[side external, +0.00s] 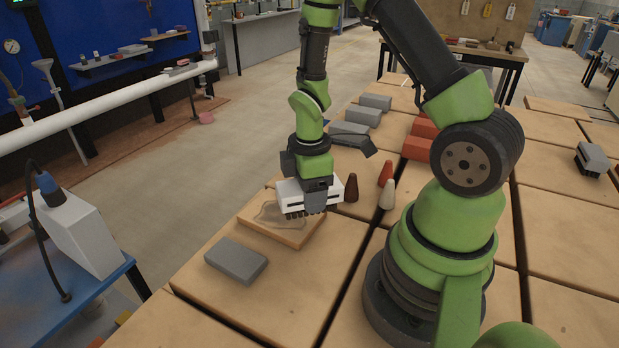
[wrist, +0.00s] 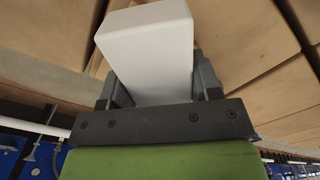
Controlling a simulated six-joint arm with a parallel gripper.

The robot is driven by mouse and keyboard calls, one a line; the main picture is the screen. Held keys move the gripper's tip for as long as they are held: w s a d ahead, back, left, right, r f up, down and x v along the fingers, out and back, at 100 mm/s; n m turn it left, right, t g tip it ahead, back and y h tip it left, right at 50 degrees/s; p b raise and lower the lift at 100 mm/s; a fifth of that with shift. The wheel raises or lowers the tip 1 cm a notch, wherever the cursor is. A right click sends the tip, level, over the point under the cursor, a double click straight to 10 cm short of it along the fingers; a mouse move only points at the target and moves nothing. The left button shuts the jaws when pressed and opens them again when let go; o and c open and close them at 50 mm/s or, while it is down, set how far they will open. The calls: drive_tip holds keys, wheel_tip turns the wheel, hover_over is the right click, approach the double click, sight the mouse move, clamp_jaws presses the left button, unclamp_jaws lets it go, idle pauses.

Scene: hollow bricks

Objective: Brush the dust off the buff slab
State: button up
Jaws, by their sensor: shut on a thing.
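The buff slab (side external: 297,236) lies flat on the table in the side external view, with a greyish dust patch (side external: 268,214) on its top. My gripper (side external: 316,198) is shut on a white brush (side external: 290,192) with dark bristles pointing down. The brush is over the slab's back right part; I cannot tell whether the bristles touch it. In the wrist view the brush's white body (wrist: 150,50) fills the space between my fingers (wrist: 160,90). The slab is hidden there.
A grey brick (side external: 236,260) lies in front of the slab. Grey bricks (side external: 362,115) and red bricks (side external: 417,148) lie behind. The table's left edge is close to the slab.

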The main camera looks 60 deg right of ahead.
sight(256, 205)
drive_tip(key=shift+f, duration=0.85)
wheel_tip(256, 205, down, 2)
drive_tip(key=shift+w+f, duration=0.1)
drive_tip(key=shift+w+r, duration=0.2)
drive_tip(key=shift+w, duration=0.7)
drive_tip(key=shift+c, duration=0.3)
drive_tip(key=shift+w+d+f, duration=0.1)
drive_tip(key=shift+w+d, duration=0.1)
drive_tip(key=shift+w, duration=2.35)
drive_tip(key=shift+w+d, duration=0.15)
drive_tip(key=shift+w, duration=2.35)
drive_tip(key=shift+s+a, duration=0.2)
drive_tip(key=shift+s, duration=2.7)
drive_tip(key=shift+s+a, duration=0.15)
drive_tip(key=shift+s, duration=2.75)
drive_tip(key=shift+s+a, duration=0.15)
drive_tip(key=shift+s, duration=0.1)
drive_tip(key=shift+w+a, duration=0.1)
drive_tip(key=shift+a, duration=0.6)
drive_tip(key=shift+w+d, duration=0.15)
drive_tip(key=shift+w, duration=0.75)
drive_tip(key=shift+w+d, duration=0.15)
drive_tip(key=shift+w, duration=2.4)
drive_tip(key=shift+w+d, duration=0.1)
drive_tip(key=shift+w, duration=2.4)
drive_tip(key=shift+s+a, duration=0.2)
drive_tip(key=shift+s, duration=2.85)
drive_tip(key=shift+s+a, duration=0.15)
drive_tip(key=shift+s, duration=2.85)
drive_tip(key=shift+r, duration=4.15)
